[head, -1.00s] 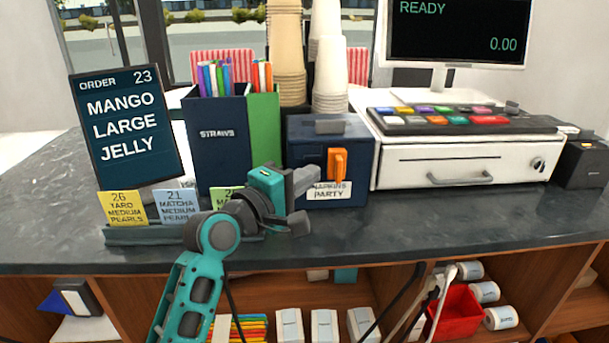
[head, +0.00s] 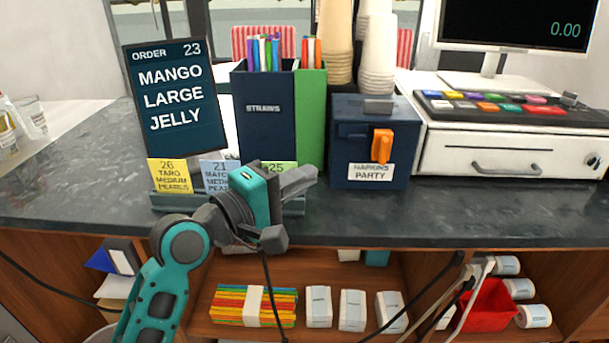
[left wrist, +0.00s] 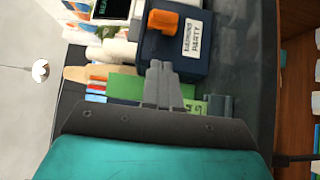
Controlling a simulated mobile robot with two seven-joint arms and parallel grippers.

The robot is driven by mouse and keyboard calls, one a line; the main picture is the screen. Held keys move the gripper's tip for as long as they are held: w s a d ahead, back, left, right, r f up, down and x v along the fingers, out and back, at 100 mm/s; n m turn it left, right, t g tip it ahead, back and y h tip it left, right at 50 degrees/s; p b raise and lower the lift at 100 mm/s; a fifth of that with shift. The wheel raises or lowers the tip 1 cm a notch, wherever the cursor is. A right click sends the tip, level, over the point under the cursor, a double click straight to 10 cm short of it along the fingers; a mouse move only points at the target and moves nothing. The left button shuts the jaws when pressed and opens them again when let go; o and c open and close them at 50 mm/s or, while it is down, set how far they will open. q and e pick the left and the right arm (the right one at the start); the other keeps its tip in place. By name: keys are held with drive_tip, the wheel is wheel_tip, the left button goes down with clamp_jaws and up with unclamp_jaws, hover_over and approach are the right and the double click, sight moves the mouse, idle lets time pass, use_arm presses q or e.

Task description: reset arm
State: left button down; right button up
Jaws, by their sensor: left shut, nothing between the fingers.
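My left gripper (head: 298,181) is shut and empty. It is held in front of the counter's front edge, with its fingers pointing right and away, near the ticket rail. In the left wrist view its closed fingers (left wrist: 159,84) point toward the dark blue napkin box (left wrist: 179,45). That box (head: 350,143) stands on the counter with an orange lever on its front, apart from the fingers. My teal left arm (head: 157,290) comes up from the lower left. My right gripper is not in view.
The dark counter (head: 430,215) carries an order screen (head: 176,98), a straw holder (head: 268,125), stacked cups (head: 377,50) and a cash register (head: 510,150). Order tickets (head: 169,176) stand at the front edge. Shelves below hold a red bin (head: 487,305) and several white boxes (head: 352,310).

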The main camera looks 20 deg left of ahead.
use_arm(q)
drive_tip(key=s+f+m+g+y, duration=0.2)
drive_tip(key=s+f+m+g, duration=0.15)
drive_tip(key=f, duration=0.35)
drive_tip(key=s+f+m+g+y, duration=0.2)
drive_tip(key=s+f+m, duration=0.15)
drive_tip(key=f, duration=0.35)
drive_tip(key=s+a+f+m+g+y, duration=0.25)
drive_tip(key=s+f+m, duration=0.2)
drive_tip(key=s, duration=0.35)
drive_tip(key=s+a+f+m+g+y, duration=0.2)
drive_tip(key=s+a+f+m+g, duration=0.15)
drive_tip(key=s+f, duration=0.4)
drive_tip(key=w+d+f+t+h, duration=0.1)
drive_tip(key=w+d+f+t, duration=0.2)
drive_tip(key=w+f+t, duration=0.3)
drive_tip(key=shift+w+d+f+h, duration=0.3)
drive_tip(key=shift+w+f+h, duration=0.05)
drive_tip(key=shift+f, duration=0.1)
drive_tip(key=shift+t, duration=0.25)
